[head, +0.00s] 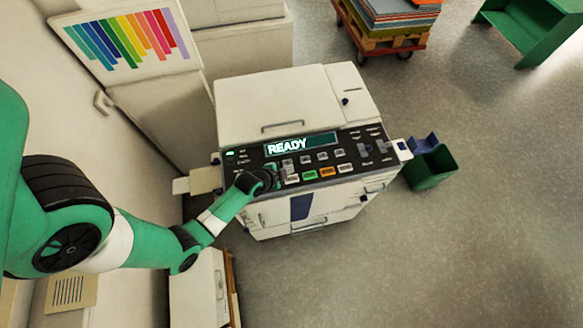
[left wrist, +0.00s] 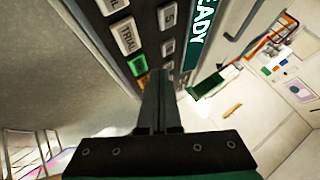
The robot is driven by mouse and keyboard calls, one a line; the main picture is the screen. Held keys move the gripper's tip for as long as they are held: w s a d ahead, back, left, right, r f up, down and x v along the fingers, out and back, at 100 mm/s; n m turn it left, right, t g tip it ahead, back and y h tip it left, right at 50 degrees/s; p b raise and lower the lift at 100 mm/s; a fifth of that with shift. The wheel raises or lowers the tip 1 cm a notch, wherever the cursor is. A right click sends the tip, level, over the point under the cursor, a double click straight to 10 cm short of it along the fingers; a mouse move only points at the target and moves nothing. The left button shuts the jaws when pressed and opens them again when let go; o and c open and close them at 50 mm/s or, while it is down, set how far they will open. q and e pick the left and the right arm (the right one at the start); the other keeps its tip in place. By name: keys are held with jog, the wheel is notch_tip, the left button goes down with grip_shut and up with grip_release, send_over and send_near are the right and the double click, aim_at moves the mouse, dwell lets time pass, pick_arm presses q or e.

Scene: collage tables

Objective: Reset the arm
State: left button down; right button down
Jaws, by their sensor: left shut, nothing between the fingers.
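My left arm reaches in from the left in the head view. Its gripper (head: 272,172) is at the left part of the printer's control panel (head: 352,150), beside the button rows and just below the display. In the left wrist view the gripper's fingers (left wrist: 158,75) are together with nothing between them, pointing at the panel near a green button (left wrist: 138,64). I cannot tell whether the fingertips touch the panel. The display (head: 300,143) reads READY. My right gripper is not in view.
The white printer (head: 290,95) stands on a grey floor. A green bin (head: 430,167) is at its right. A cart (head: 385,35) of stacked sheets stands at the back, a green table (head: 520,35) at the far right. Floor on the right is clear.

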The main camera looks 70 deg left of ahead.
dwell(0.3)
pick_arm(q)
jog(key=shift+w+d, duration=0.1)
jog(key=shift+d, duration=0.1)
jog(key=w+d+r+m+t+h+p, duration=0.1)
jog(key=w+d+r+m+t, duration=0.15)
jog(key=w+r, duration=0.75)
jog(key=w+d+r+m+t, duration=0.1)
jog(key=w+d+r+t, duration=0.15)
jog(key=w+r, duration=0.75)
jog(key=w+d+r+t+h, duration=0.1)
jog(key=w+d+r+t, duration=0.15)
jog(key=r, duration=0.85)
jog(key=w+d+r+t, duration=0.1)
jog(key=d+r+t, duration=0.2)
jog(key=r, duration=0.8)
jog(key=s+d+r+t+h+p, duration=0.15)
jog(key=d+r, duration=0.25)
jog(key=r, duration=0.7)
jog(key=s+d+r+t+h, duration=0.1)
jog(key=s+d+r+t, duration=0.2)
jog(key=r, duration=0.7)
jog(key=s+d+r+n+t+h, duration=0.1)
jog(key=s+d+r+n+t, duration=0.1)
jog(key=s+r, duration=0.4)
jog(key=s+d+r+n+t+h, duration=0.1)
jog(key=s+d+r+n+t, duration=0.1)
jog(key=s+r+n, duration=0.2)
jog(key=shift+s+r, duration=1.5)
jog(key=shift+r, duration=1.2)
